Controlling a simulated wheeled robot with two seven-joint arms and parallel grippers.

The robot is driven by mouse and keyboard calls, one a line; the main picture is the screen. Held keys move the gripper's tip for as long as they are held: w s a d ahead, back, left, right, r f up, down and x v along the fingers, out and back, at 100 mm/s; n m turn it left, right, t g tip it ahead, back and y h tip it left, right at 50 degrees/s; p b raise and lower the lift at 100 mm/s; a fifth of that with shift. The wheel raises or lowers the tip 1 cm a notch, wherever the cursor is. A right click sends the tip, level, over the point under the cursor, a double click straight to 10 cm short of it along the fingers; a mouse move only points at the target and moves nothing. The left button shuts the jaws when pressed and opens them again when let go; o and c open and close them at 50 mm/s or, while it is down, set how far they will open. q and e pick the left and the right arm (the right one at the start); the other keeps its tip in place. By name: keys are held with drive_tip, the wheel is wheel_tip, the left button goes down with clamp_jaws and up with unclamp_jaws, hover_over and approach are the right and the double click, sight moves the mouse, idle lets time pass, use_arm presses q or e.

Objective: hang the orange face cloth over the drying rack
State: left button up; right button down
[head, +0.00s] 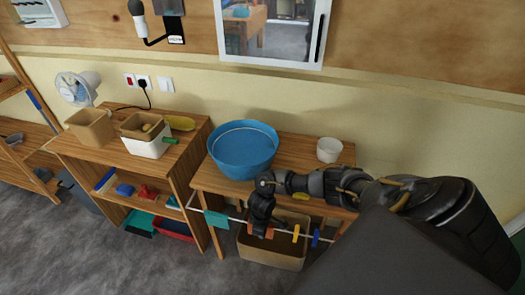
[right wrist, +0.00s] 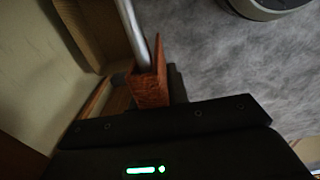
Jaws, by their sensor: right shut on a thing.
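The drying rack is a thin pale rail (head: 203,210) along the front of the right-hand wooden table. My right gripper (head: 262,229) reaches down to this rail from the right. The orange face cloth (right wrist: 150,88) shows in the right wrist view at my right gripper, which is shut on it. Its two sides stand on either side of the grey rail (right wrist: 132,25); I cannot tell whether its fold rests on the rail. In the head view only small orange bits (head: 270,233) show beside the gripper. The fingertips are mostly hidden. My left gripper is not in view.
A teal cloth (head: 215,223) hangs at the rail's left, with yellow (head: 296,233) and blue (head: 316,237) pieces on its right part. A tan bin (head: 262,254) stands below. A blue basin (head: 240,155) and white cup (head: 330,150) stand on the table above.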

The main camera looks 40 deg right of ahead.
drive_tip(key=c, duration=1.3)
unclamp_jaws()
wheel_tip(320, 180, up, 11)
drive_tip(key=shift+f+p, duration=0.1)
drive_tip(key=shift+p, duration=1)
